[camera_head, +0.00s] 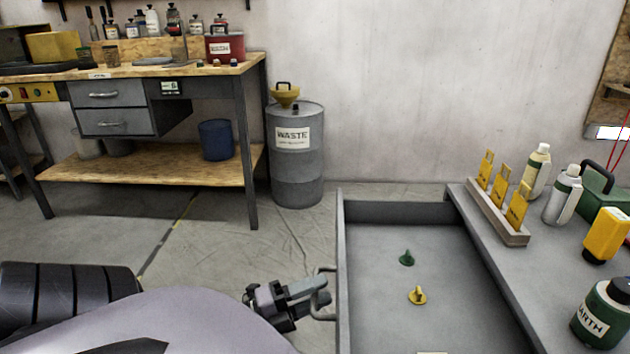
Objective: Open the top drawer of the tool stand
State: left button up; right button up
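The tool stand (486,262) is at the right. A grey drawer (342,240) is pulled out from under its top toward the left and stands well open, its inside visible from above. A metal bar handle (326,270) is on its left front face. My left gripper (318,292) is at this handle, its fingers closed about the bar, partly overlapping it in the picture. My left arm comes in from the lower left. Inside the drawer lie a small green piece (407,258) and a small yellow piece (417,295). My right gripper is not in view.
On the stand top are a rack of yellow cards (500,212), bottles (563,196), a yellow device (606,236) and a green jar (600,316). A waste drum (297,180) and a workbench (160,72) stand at the back. The floor between is clear.

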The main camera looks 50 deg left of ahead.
pick_arm(q)
jog(key=v, duration=0.7)
dwell(0.6)
